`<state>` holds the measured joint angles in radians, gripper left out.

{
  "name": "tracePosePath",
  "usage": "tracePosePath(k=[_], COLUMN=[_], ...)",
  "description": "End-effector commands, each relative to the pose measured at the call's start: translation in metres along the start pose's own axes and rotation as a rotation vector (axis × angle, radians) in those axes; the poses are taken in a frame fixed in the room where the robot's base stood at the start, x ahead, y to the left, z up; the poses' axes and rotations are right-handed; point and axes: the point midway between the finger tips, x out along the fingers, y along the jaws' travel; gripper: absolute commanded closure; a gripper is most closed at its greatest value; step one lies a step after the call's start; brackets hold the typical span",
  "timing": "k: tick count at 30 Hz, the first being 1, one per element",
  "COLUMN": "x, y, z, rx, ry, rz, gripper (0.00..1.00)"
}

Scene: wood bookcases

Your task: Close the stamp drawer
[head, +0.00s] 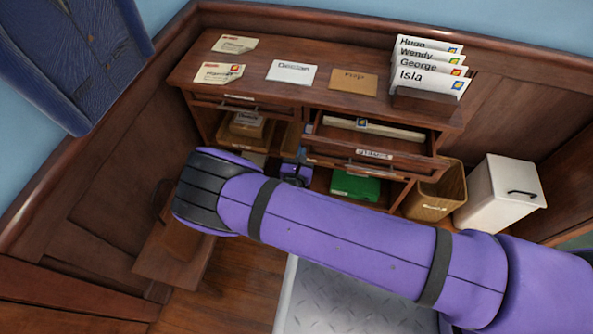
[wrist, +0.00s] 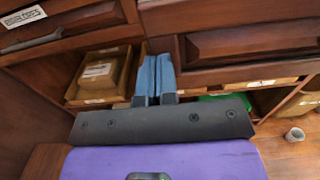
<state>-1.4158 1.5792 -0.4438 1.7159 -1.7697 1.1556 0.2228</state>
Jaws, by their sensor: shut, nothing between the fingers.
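The stamp drawer (head: 375,154) sits under the right part of the desk top in the head view. It is pulled out, its labelled front stands forward, and a pale strip with a stamp shows inside. My gripper (head: 296,168) is near the left end of that drawer's front, partly hidden by my purple arm. In the wrist view my blue fingers (wrist: 155,76) are together and empty, pointing toward the desk front. A wooden drawer panel (wrist: 250,40) is just to their right. I cannot tell whether they touch it.
The desk top (head: 300,57) holds envelopes and a rack of named letters (head: 425,75). Another drawer (head: 240,103) is at left. Boxes (wrist: 100,75) and a green item (head: 355,186) sit on shelves below. A bin (head: 435,192) and white cabinet (head: 500,192) stand right.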

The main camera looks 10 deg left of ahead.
Motion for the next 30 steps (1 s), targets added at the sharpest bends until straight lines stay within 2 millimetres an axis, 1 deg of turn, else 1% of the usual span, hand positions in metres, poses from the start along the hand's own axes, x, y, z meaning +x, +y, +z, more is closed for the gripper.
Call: tracePosePath(k=[1,6,12,15,18,21,25,30], x=[0.016,0.062,0.107,0.124,0.137,0.146,0.153,0.158], y=[-0.001,-0.001,-0.001,-0.001,-0.001,0.000,0.000,0.000], z=[0.000,0.000,0.000,0.000,0.000,0.000,0.000,0.001], rx=[0.002,0.001,0.001,0.001,0.001,0.000,0.000,0.001], ry=[-0.002,-0.002,-0.002,-0.001,-0.001,-0.001,0.000,-0.001], rz=[-0.004,-0.003,-0.002,-0.001,-0.002,-0.001,-0.001,0.000], gripper=[1.00,1.00,1.00,1.00,1.00,1.00,1.00,1.00])
